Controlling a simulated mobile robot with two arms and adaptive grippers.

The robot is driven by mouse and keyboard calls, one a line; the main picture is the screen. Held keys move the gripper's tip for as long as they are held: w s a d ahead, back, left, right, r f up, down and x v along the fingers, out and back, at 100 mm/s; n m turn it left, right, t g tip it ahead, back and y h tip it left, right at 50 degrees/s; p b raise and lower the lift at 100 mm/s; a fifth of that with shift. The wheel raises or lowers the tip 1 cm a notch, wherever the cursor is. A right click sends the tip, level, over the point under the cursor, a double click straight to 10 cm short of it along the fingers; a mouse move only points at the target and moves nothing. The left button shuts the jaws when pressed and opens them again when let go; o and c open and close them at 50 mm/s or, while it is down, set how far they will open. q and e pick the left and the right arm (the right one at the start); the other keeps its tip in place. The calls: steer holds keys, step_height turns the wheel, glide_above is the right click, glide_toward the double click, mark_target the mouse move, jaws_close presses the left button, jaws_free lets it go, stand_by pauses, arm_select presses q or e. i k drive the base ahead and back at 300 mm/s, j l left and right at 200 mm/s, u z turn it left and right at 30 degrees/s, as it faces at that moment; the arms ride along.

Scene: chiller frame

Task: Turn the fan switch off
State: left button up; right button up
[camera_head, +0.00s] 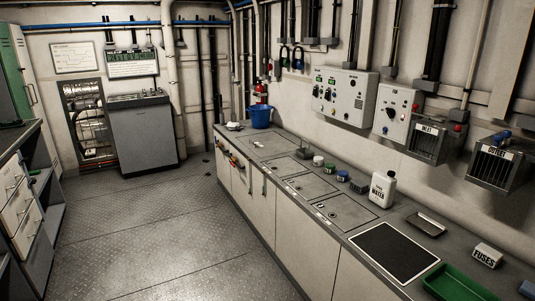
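Two grey control panels hang on the right wall above the counter. The larger panel (359,104) carries several dark knobs, switches and small lights. Neither of my grippers shows in the head view.
A long grey counter (318,217) runs below the panels. On it stand a blue bucket (260,117), a white water jug (382,189), a black mat (393,251), a fuses box (487,255) and a green tray (455,285). Inlet and outlet boxes hang at right. The floor (170,225) is clear.

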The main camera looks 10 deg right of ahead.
mark_target(390, 113)
steer(key=i+z, duration=0.1)
steer(key=i, duration=0.35)
steer(key=i+j+z, duration=0.1)
steer(key=i, duration=0.4)
steer(key=i+j+z, duration=0.1)
steer(key=i, duration=0.35)
steer(key=j, duration=0.1)
